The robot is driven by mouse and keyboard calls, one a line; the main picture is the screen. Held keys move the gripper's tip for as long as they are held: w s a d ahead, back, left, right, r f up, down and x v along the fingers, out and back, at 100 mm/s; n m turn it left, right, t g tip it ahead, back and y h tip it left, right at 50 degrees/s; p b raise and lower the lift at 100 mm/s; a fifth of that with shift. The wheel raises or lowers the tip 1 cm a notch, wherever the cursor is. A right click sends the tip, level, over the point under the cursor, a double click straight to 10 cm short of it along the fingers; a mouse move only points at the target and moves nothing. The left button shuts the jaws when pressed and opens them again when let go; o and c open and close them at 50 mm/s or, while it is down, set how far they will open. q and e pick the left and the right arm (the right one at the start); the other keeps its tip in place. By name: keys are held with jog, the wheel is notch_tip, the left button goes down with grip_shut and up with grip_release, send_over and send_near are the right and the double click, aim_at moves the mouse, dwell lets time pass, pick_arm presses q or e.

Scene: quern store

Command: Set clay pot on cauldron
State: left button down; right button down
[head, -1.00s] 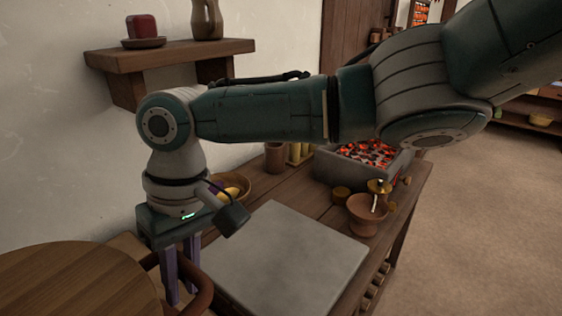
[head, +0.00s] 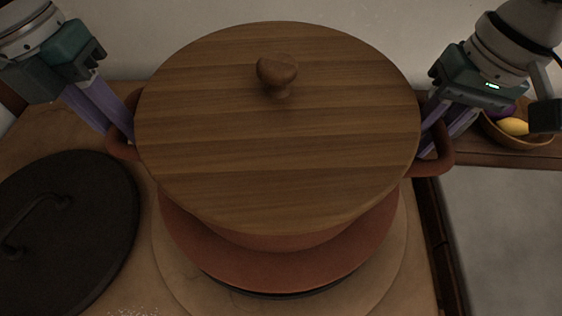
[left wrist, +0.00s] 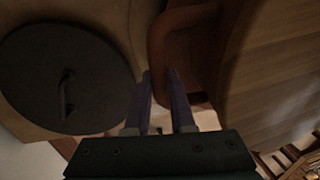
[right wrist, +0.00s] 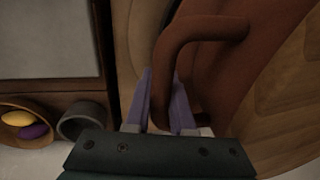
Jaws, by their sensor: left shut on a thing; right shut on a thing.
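The clay pot (head: 300,243) is reddish, with a wide wooden lid (head: 230,150) and a knob on top. My left gripper (head: 122,128) is shut on its left handle (head: 122,150); this handle also shows in the left wrist view (left wrist: 158,38). My right gripper (head: 434,135) is shut on its right handle (head: 438,165), which loops through the right wrist view (right wrist: 186,32). A thin dark rim (head: 318,291), perhaps the cauldron's, shows under the reddish clay at the front; the rest is hidden. I cannot tell whether the pot touches it.
A black round lid (head: 75,215) with a bar handle lies on the wooden top at left. A pale round board (head: 185,275) lies beneath the pot. At right are a grey slab (head: 510,240) and a fruit bowl (head: 515,138). The wall is behind.

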pick_arm(q)
jog(key=shift+w, duration=0.25)
jog(key=shift+s, duration=0.3)
pick_arm(e)
jog(key=shift+f, duration=0.1)
pick_arm(q)
jog(key=shift+f, duration=0.2)
pick_arm(e)
jog(key=shift+f, duration=0.1)
